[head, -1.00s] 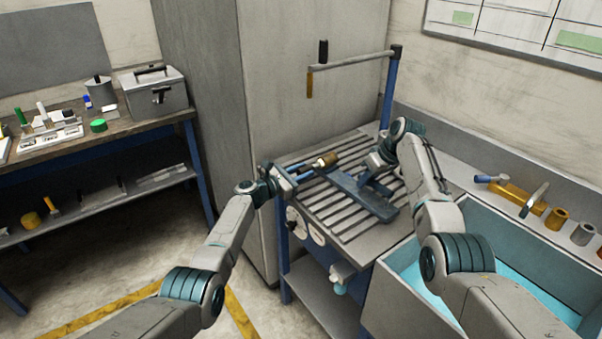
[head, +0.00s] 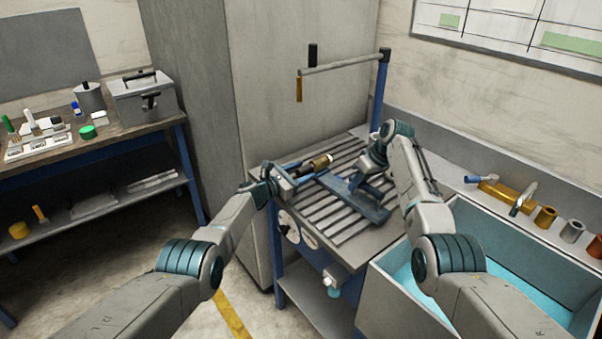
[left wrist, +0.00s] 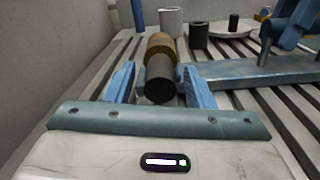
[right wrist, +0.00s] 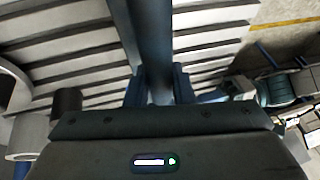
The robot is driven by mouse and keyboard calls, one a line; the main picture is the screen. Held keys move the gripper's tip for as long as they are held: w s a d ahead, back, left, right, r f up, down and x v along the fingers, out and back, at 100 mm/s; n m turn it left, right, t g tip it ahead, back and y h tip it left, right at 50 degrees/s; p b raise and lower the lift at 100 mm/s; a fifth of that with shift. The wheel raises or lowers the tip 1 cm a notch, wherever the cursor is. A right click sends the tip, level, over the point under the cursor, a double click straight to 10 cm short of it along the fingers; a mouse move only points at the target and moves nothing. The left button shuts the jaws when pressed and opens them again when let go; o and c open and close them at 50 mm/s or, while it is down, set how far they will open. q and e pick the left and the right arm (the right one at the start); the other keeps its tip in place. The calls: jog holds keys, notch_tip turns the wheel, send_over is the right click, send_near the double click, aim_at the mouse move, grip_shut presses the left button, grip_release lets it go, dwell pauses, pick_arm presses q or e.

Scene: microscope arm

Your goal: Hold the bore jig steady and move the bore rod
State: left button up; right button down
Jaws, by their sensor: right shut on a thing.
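The jig, a blue-grey flat bar with a raised part (head: 352,197), lies on the slatted table top. My right gripper (head: 372,168) is shut on its upright part, which also shows between the fingers in the right wrist view (right wrist: 155,40). The rod, a dark cylinder with a brass-coloured section (head: 321,162), lies left of the jig. In the left wrist view its dark end (left wrist: 160,88) faces me. My left gripper (left wrist: 161,85) is open, with one blue finger on each side of the rod and gaps visible between.
A post with a crossarm (head: 345,62) stands at the table's back. A blue-lined bin (head: 410,272) is at the right, below a ledge with several cylinders (head: 545,216). A workbench (head: 90,145) with small items stands at the left. A grey cabinet (head: 230,110) rises behind.

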dwell(0.3)
pick_arm(q)
jog(key=v, duration=1.2)
jog(key=shift+w, duration=0.1)
jog(key=shift+r, duration=0.1)
pick_arm(e)
jog(key=c, duration=1.2)
grip_release()
jog(key=shift+r, duration=0.1)
jog(key=shift+o, duration=0.2)
